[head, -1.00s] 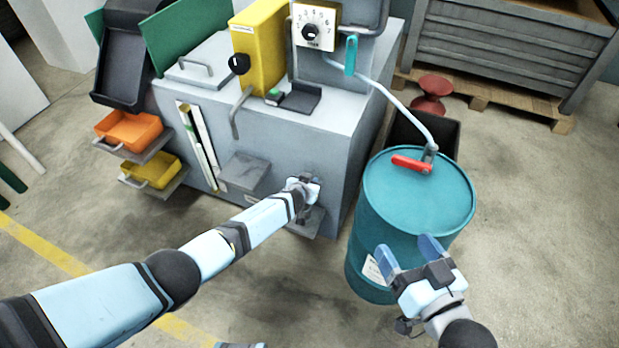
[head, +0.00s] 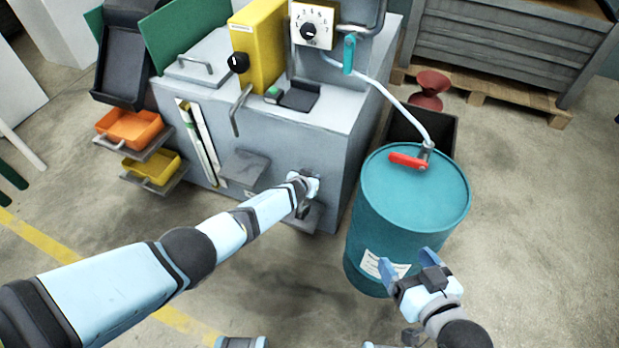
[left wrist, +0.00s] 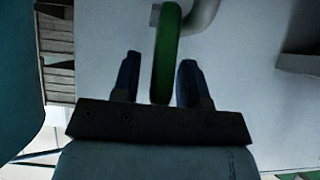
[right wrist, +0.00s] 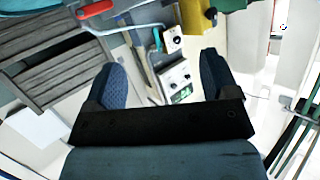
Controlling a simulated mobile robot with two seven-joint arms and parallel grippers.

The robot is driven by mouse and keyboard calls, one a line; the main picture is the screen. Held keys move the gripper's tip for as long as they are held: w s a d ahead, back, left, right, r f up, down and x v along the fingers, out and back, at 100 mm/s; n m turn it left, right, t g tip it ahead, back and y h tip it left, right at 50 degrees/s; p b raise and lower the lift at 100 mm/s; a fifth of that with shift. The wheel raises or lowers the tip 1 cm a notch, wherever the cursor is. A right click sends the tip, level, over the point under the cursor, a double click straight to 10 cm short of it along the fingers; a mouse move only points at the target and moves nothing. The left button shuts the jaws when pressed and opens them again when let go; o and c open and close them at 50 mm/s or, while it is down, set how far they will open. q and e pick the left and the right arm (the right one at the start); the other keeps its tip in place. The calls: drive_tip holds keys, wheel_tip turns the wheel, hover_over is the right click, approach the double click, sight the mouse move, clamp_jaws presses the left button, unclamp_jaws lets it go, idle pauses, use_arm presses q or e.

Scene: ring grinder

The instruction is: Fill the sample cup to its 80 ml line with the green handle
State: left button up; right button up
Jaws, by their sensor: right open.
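The green handle (left wrist: 167,50) shows in the left wrist view as an upright bar below a grey pipe. My left gripper (left wrist: 158,78) has its two blue fingers apart, one on each side of the handle, with a gap clearest on the left. In the head view my left gripper (head: 304,186) is at the lower right of the grey machine's front and covers the handle. I cannot make out the sample cup; the gripper hides part of the small ledge there. My right gripper (head: 408,264) is open and empty in front of the teal drum (head: 410,200).
A red lever (head: 408,161) and a hose top the drum. The grey machine (head: 290,140) carries a yellow box (head: 262,45), a dial (head: 311,30) and a teal handle (head: 348,54). Orange (head: 130,128) and yellow (head: 152,167) trays sit at left. Floor at right is clear.

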use_arm(q)
drive_tip(key=shift+r, duration=0.1)
use_arm(e)
drive_tip(key=shift+r, duration=0.15)
use_arm(q)
drive_tip(key=shift+s+r+p, duration=0.2)
drive_tip(key=shift+p, duration=0.25)
drive_tip(key=p+v, duration=1)
drive_tip(key=v, duration=0.3)
drive_tip(key=shift+s+a+f, duration=0.1)
drive_tip(key=shift+s, duration=0.1)
use_arm(e)
drive_tip(key=s+d+g+h, duration=0.1)
drive_tip(key=s+d+f+g, duration=0.1)
drive_tip(key=shift+s+d+f+g+h, duration=0.1)
drive_tip(key=shift+d+g+h, duration=0.2)
drive_tip(key=shift+d+h, duration=0.1)
